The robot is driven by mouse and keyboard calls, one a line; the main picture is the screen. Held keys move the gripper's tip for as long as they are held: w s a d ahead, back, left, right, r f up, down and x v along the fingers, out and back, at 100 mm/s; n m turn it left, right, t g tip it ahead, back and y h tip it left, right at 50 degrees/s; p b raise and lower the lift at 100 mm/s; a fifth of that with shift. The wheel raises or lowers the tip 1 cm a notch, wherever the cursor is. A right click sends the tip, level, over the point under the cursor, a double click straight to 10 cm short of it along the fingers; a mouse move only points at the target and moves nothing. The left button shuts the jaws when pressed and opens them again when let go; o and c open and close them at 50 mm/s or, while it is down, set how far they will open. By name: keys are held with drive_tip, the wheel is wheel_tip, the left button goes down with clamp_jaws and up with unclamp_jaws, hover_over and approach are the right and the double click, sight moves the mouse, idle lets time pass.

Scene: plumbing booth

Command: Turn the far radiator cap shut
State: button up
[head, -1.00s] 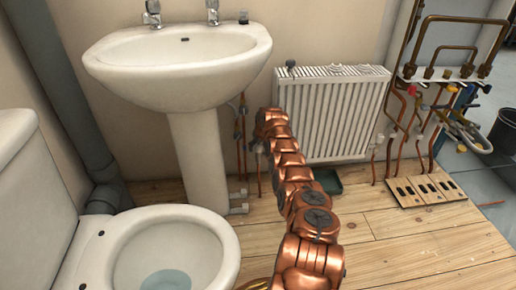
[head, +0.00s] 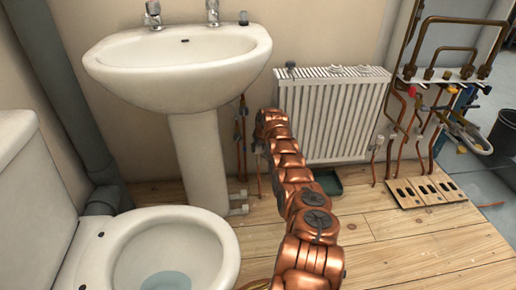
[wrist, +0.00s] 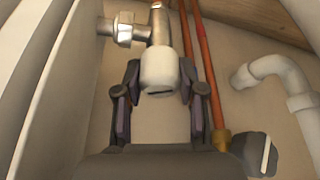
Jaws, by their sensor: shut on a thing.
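The white radiator cap (wrist: 160,70) sits on a chrome valve fitting (wrist: 127,31) in the wrist view. It has a dark slot on its near face. My gripper (wrist: 159,82) has one dark finger on each side of the cap and is shut on it. In the head view my gripper (head: 260,146) is low at the left end of the white radiator (head: 335,115), mostly behind my copper-coloured arm. The cap it holds is hidden there. Another white cap (head: 378,141) shows at the radiator's right end.
Copper pipes (wrist: 203,70) run close beside the cap, and a white elbow pipe (wrist: 275,70) is to the right. A sink pedestal (head: 200,155) stands left of my gripper. The toilet (head: 165,250) is in front. A green tray (head: 328,181) lies under the radiator.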

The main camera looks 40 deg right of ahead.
drive_tip(key=shift+r+m+p, duration=0.2)
drive_tip(key=shift+m+p, duration=0.1)
drive_tip(key=shift+p, duration=0.8)
drive_tip(key=shift+r+p, duration=0.1)
drive_tip(key=shift+p, duration=0.4)
drive_tip(key=m+p, duration=0.1)
drive_tip(key=p, duration=0.1)
drive_tip(key=m+p, duration=0.1)
drive_tip(key=p, duration=0.1)
drive_tip(key=shift+w+a+g+h, duration=0.1)
drive_tip(key=shift+a+g+h, duration=0.1)
drive_tip(key=shift+g+h, duration=0.2)
drive_tip(key=shift+f+m+g+h+p, duration=0.2)
drive_tip(key=shift+m+h+p, duration=0.1)
drive_tip(key=shift+m, duration=0.55)
drive_tip(key=shift+f+m+g+h+p, duration=0.1)
drive_tip(key=shift+m+g+h+p, duration=0.15)
drive_tip(key=shift+m, duration=0.6)
drive_tip(key=shift+f+m, duration=0.1)
drive_tip(key=shift+m, duration=0.2)
drive_tip(key=o, duration=1.1)
drive_tip(key=shift+d, duration=0.15)
drive_tip(key=shift+o, duration=0.2)
drive_tip(key=shift+r, duration=0.2)
